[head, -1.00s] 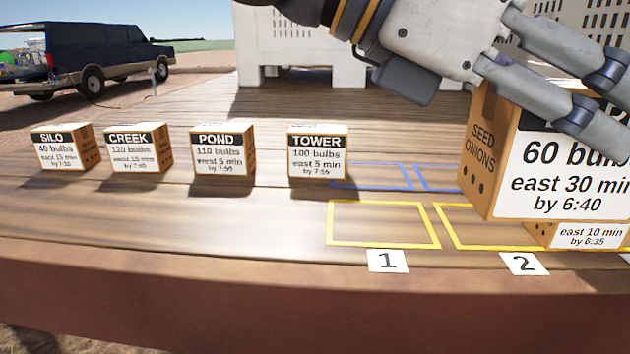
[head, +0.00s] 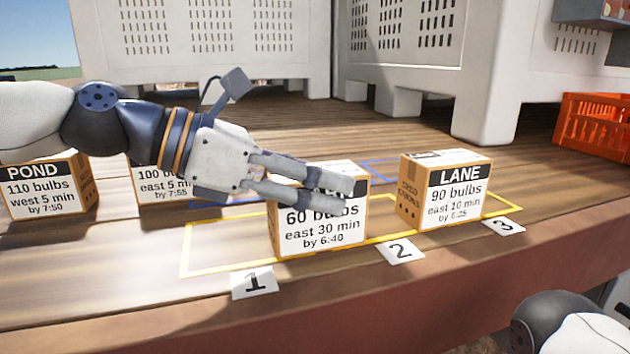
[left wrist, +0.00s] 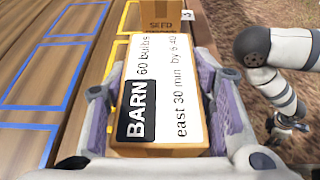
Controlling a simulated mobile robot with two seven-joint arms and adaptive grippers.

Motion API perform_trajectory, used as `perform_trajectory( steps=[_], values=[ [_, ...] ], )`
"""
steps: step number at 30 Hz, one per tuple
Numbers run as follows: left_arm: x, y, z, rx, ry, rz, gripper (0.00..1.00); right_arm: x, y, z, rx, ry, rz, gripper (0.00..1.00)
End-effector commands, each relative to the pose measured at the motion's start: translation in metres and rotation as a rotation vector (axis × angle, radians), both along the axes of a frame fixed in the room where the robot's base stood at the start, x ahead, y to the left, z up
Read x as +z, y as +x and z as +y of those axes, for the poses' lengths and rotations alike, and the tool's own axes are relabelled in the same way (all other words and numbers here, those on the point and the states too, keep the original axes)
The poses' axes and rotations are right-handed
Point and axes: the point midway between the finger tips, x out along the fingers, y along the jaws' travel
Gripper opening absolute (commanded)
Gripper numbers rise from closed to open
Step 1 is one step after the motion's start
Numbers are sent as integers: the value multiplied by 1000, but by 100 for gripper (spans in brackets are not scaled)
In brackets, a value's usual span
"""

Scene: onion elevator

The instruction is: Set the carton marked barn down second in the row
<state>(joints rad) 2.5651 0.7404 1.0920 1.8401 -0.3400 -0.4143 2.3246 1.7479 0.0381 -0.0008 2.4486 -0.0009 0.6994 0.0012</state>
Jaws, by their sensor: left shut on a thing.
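The barn carton (head: 318,232) is brown with a white label reading 60 bulbs, east 30 min, by 6:40. Its name BARN shows in the left wrist view (left wrist: 160,90). My left gripper (head: 345,195) is shut on it, with fingers across its upper part hiding the name in the head view. The carton is upright over the second yellow outline, behind and left of card 2 (head: 400,250); I cannot tell whether its base touches the table. My right gripper (left wrist: 290,125) shows small in the left wrist view; its jaws are unclear.
The lane carton (head: 445,193) stands at third place, by card 3 (head: 502,227). The first yellow outline, by card 1 (head: 254,283), is empty. The pond carton (head: 45,190) and tower carton (head: 165,185) stand left. White crates (head: 400,40) and an orange crate (head: 597,125) are behind.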

Motion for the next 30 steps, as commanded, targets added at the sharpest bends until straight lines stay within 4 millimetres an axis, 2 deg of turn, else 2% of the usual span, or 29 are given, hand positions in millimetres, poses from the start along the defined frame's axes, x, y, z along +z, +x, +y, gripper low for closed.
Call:
perform_trajectory(
  steps=[9, 10, 12, 22, 26, 30],
  values=[
    [2, -1, 0, 1, -2, -6, 4, 3, 3, 0, 0, 0, -10, 40],
    [1, -1, 0, 0, -1, -4, 56, 2, 2, 0, 0, 0, -8, 40],
    [1, -1, 0, 0, -1, -4, 70, 2, 2, 0, 0, 0, -8, 40],
    [2, 0, 0, 0, -1, -4, 70, 0, 0, 0, 0, 0, -1, 40],
    [18, -8, 22, 6, -3, -11, 70, 7, 7, 0, 0, 0, -23, 40],
    [36, -21, 57, 4, -5, -16, 70, 16, 16, 0, -1, 1, -56, 40]
  ],
)
